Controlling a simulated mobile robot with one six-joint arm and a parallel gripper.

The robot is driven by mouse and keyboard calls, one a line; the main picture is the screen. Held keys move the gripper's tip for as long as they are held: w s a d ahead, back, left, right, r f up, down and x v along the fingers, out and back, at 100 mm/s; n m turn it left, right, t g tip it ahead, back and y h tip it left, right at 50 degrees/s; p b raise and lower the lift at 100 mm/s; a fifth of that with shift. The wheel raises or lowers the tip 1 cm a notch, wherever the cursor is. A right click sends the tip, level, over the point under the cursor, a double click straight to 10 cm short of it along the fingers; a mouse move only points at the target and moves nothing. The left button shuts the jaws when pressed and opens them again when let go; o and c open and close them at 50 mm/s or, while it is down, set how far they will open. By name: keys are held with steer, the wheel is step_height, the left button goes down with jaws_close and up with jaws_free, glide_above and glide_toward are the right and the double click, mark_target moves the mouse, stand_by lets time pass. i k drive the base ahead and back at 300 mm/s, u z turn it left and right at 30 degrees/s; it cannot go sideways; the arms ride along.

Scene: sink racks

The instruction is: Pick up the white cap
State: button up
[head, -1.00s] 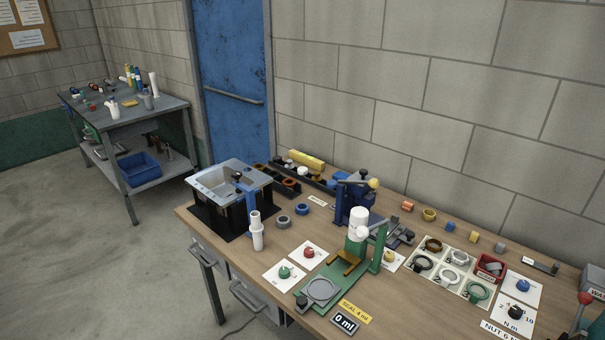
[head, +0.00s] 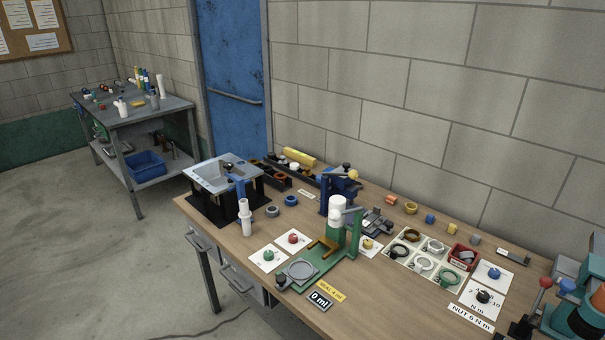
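A small white round piece (head: 294,167) sits at the black tray at the back of the workbench, in front of a yellow cylinder (head: 299,156). It looks like the white cap, but it is too small to be sure. A white bottle-like part (head: 338,208) stands on the green fixture (head: 322,262) mid-bench. A white tube-shaped piece (head: 245,215) stands upright in front of the sink. My gripper is not in view.
A sink unit (head: 227,173) stands at the bench's left end. A teal machine (head: 565,318) is at the lower right. A second table (head: 170,106) stands far left.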

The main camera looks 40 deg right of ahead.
mark_target(295, 166)
steer(key=k, duration=0.9)
steer(key=u, duration=0.6)
steer(key=i, duration=2.1)
steer(key=z, duration=0.95)
steer(key=i, duration=0.8)
steer(key=z, duration=0.5)
